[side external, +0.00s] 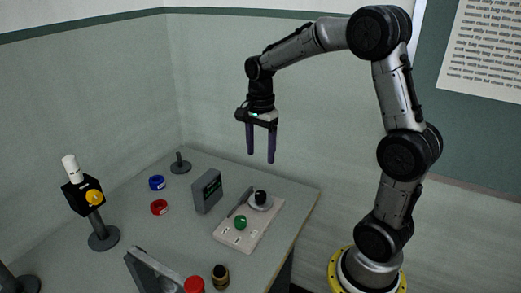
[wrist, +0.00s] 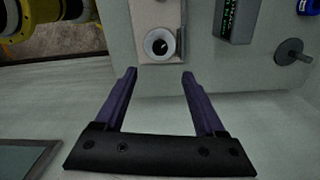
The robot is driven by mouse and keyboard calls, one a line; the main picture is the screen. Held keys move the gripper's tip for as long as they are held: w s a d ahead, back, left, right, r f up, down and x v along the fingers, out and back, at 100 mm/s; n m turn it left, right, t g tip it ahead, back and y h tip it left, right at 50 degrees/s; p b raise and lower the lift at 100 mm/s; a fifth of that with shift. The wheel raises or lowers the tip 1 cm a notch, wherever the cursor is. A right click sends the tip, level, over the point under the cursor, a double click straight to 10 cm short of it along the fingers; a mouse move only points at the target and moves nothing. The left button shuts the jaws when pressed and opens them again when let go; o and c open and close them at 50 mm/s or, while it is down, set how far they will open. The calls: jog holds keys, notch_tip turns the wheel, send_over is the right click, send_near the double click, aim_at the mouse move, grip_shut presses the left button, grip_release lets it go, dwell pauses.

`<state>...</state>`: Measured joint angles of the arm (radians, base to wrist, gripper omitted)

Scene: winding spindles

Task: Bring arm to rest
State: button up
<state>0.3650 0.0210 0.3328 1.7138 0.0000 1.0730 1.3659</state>
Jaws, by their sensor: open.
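My gripper (side external: 261,157) hangs in the air above the far right part of the table, with its two purple fingers pointing down. The fingers are apart and nothing is between them. In the wrist view my gripper (wrist: 158,72) is also open and empty. The arm is raised and bent over from its yellow-ringed base at the right. The fingers are clear of everything on the table.
Walls stand behind.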

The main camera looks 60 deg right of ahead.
jog(key=s+a+r+n+t, duration=0.4)
jog(key=s+a+r+n, duration=0.2)
jog(key=s+a+r, duration=0.3)
jog(key=s+a+f+n+t, duration=0.1)
jog(key=s+a+f+n, duration=0.2)
jog(key=s+n, duration=0.5)
jog(key=a+n, duration=0.1)
jog(key=n, duration=0.4)
jog(key=shift+s+f+n+t, duration=0.15)
jog(key=shift+s+n+t, duration=0.15)
jog(key=shift+n, duration=0.1)
